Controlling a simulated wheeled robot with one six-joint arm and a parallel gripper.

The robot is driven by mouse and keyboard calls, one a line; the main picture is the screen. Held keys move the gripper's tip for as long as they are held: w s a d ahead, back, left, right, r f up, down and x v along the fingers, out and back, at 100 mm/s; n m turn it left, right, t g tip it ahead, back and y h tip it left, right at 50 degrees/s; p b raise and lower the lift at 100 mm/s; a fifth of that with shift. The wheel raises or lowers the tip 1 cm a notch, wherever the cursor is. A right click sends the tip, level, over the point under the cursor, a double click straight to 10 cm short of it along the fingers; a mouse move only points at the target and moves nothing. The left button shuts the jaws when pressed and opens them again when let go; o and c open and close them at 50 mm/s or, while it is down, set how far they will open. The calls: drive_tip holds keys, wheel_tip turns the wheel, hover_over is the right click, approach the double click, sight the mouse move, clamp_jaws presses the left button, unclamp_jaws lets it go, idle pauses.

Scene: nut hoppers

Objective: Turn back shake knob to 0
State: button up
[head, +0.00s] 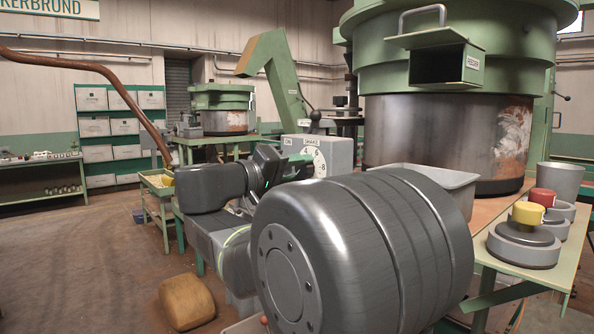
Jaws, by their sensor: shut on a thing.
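The grey control box (342,153) stands on the bench below the large green hopper. Its face carries the words ON and SHAKE and a pale dial (318,163) with the numbers 4, 6 and 8 in sight. My gripper (273,166) is at the front of this box, at the left of the dial, and is shut on the shake knob. The knob itself is hidden behind my gripper and arm, so its pointer and setting cannot be read. The 0 mark is hidden too.
A grey tub (432,180) sits right of the box. Round grey pieces with a yellow knob (528,213) and a red knob (542,197) stand on the bench by a metal cup (560,180). A tan sack (187,301) lies on the open floor.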

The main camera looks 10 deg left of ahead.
drive_tip(key=o, duration=1)
drive_tip(key=b+v, duration=0.1)
drive_tip(key=v, duration=1.3)
drive_tip(key=shift+w+d, duration=0.1)
drive_tip(key=shift+w, duration=0.05)
drive_tip(key=p+x, duration=0.1)
drive_tip(key=x, duration=1.2)
drive_tip(key=shift+w+d, duration=0.2)
drive_tip(key=shift+w, duration=0.05)
drive_tip(key=shift+s, duration=0.1)
